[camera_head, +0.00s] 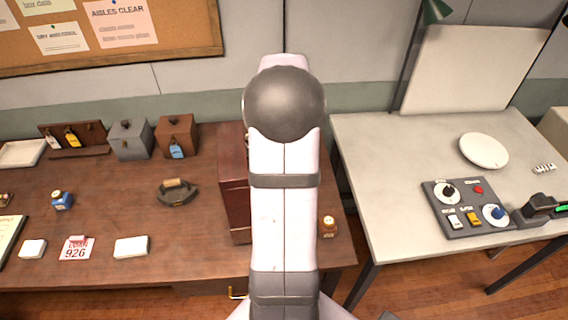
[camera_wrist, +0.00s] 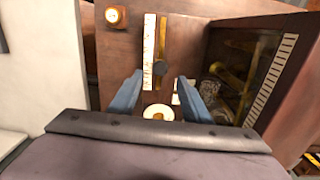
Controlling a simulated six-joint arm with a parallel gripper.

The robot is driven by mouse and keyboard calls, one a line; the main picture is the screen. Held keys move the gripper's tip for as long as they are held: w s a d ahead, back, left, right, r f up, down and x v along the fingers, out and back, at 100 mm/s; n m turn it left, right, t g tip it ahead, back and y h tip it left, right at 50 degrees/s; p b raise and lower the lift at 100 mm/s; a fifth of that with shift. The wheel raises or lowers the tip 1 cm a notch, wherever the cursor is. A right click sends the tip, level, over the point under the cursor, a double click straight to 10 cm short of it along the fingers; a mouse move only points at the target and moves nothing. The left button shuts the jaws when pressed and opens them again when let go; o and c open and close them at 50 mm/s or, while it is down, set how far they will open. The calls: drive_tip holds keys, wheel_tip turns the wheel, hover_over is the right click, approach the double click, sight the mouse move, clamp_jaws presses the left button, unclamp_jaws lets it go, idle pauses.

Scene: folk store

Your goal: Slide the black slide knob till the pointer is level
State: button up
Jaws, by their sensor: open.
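In the wrist view, a small black slide knob (camera_wrist: 160,68) sits on a narrow brass track beside a pale marked scale strip (camera_wrist: 149,52). My gripper (camera_wrist: 159,84) is open, its two blue fingers apart on either side of the line of the track. The knob shows between and just beyond the fingertips; I see no contact. A dark wooden case (camera_wrist: 303,75) stands at the right, with brass parts and a white ticked strip (camera_wrist: 270,80) inside. I cannot make out a pointer clearly. In the head view my arm hides the knob and much of the case (camera_head: 233,190).
A dark flat iron (camera_head: 177,193) lies left of the case. The grey table (camera_head: 400,225) at the right holds a switch panel (camera_head: 468,205).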

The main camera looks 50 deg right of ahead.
wheel_tip(320, 180, down, 8)
drive_tip(key=b, duration=0.6)
drive_tip(key=shift+b, duration=0.4)
drive_tip(key=shift+r, duration=0.25)
drive_tip(key=shift+f+p, duration=0.1)
drive_tip(key=shift+p, duration=0.3)
drive_tip(key=c, duration=0.8)
drive_tip(key=shift+o, duration=0.2)
